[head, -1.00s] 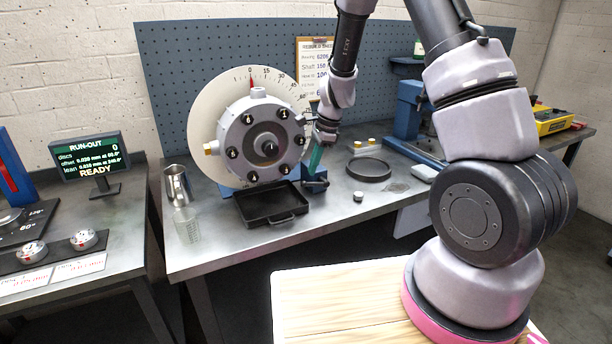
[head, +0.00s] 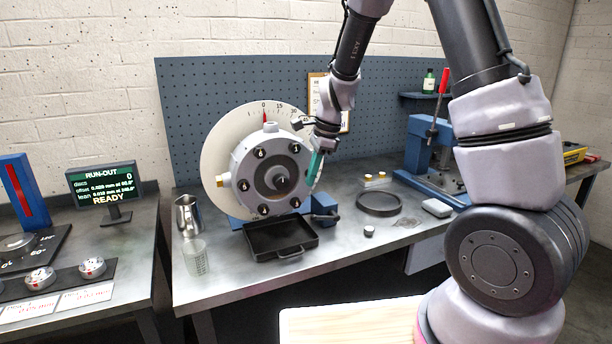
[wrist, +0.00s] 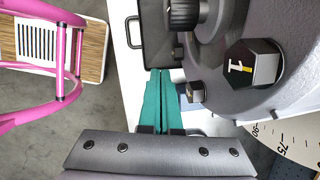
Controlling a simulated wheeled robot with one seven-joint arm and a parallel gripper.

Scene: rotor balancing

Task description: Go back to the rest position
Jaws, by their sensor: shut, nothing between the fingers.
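My gripper (head: 314,170) is at the right side of the grey rotor (head: 243,168) in the head view, its teal fingers pointing down. In the wrist view the two teal fingers of my gripper (wrist: 160,100) lie together with nothing between them. The rotor's face (wrist: 235,30) is close beside the fingers there, with a hex bolt marked 1 (wrist: 252,65) in sight. Whether the fingers touch the rotor I cannot tell.
A black tray (head: 306,243) lies below the rotor. A metal jug (head: 187,215) and a clear beaker (head: 195,258) stand left. A black ring (head: 379,212) and a blue press (head: 418,145) are on the right. The run-out display (head: 102,184) reads READY.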

